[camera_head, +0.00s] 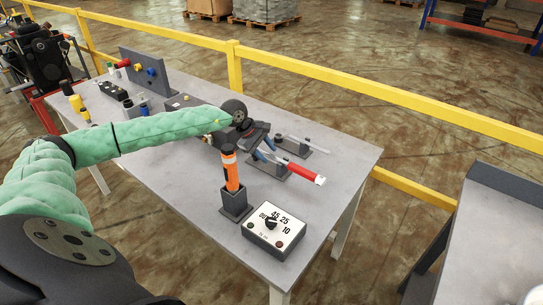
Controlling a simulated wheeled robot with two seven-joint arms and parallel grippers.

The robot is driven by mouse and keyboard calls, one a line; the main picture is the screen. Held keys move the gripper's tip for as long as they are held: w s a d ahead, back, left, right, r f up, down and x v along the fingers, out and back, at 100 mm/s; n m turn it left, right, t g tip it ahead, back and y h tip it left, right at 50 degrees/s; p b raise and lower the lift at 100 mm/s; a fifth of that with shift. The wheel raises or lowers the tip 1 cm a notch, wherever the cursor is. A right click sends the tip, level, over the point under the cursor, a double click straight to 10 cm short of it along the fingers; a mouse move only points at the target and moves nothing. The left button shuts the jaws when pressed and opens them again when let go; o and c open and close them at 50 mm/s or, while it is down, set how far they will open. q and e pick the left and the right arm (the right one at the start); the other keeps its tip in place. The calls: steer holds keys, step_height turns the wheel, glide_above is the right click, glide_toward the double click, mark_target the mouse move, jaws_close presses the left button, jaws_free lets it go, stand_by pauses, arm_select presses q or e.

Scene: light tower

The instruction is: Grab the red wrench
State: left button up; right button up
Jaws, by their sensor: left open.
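The red wrench (306,174) shows as a red handle with a pale end, lying on a low dark holder on the right half of the grey table (210,180). My left gripper (268,148) is at the end of the green-sleeved arm, just up and to the left of the red handle. It is open, with its blue-tinted fingertips apart near the handle's left end. That end of the wrench is partly hidden, and I cannot tell whether the fingers touch it. My right gripper is not in view.
An orange-handled tool (230,172) stands upright in a dark holder in front of the gripper. A dial box (273,231) sits at the near corner. A silver tool (303,143) lies behind the wrench. A yellow railing (350,83) runs behind the table.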

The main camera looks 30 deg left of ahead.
arm_select(q)
steer(key=shift+w+x, duration=0.25)
steer(key=shift+x, duration=0.95)
steer(key=shift+s+r, duration=0.25)
steer(key=shift+w+f, duration=0.1)
jaws_close()
